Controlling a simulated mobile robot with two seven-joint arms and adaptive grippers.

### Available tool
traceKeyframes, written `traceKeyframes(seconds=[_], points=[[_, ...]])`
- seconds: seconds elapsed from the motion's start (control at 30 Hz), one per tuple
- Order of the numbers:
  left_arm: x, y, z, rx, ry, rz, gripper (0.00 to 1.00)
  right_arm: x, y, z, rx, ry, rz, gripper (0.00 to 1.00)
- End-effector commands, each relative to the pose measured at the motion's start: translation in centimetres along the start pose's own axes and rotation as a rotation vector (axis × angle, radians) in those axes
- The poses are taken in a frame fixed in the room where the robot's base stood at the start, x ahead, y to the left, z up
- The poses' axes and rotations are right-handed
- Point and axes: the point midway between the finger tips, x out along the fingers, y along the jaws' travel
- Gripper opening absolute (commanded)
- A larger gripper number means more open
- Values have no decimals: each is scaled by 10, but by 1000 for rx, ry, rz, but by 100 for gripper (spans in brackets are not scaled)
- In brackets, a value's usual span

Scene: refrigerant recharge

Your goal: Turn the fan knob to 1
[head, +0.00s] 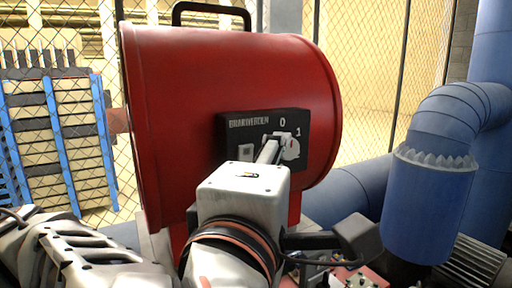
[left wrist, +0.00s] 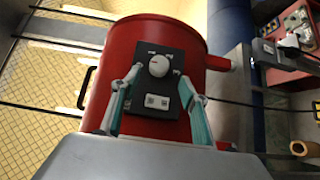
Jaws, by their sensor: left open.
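The fan is a large red drum (head: 220,80) with a black handle on top. A black control panel (head: 235,127) on its side bears the marks 0 and 1. The white round knob (head: 292,149) sits on this panel, partly behind my left gripper (head: 277,138). In the left wrist view the knob (left wrist: 158,65) lies between and just beyond the fingertips of my left gripper (left wrist: 156,73). The fingers are apart, one on each side of the panel. I cannot tell whether they touch the knob. My right gripper is not in view.
A wire mesh fence (head: 370,60) stands behind the fan. Thick blue pipes (head: 430,190) rise on the right. A blue-strapped stack (head: 65,130) stands beyond the fence on the left. Small parts (head: 345,274) lie at the bottom right.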

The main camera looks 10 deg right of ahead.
Motion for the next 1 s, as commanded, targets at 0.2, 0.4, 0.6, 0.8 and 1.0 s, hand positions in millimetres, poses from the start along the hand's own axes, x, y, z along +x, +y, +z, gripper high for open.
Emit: traceKeyframes(seconds=[0.2, 0.4, 0.6, 0.8, 1.0], points=[[28, 0, -1, -4, 3, -3, 44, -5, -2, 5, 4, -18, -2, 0], [54, 1, -1, -4, 3, -1, 44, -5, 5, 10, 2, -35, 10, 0], [69, 1, -1, -3, 1, 2, 44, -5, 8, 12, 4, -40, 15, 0], [71, 1, 0, -3, 0, 2, 44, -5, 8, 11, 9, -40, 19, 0], [71, 1, 0, -3, 0, 2, 24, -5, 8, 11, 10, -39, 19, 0]])
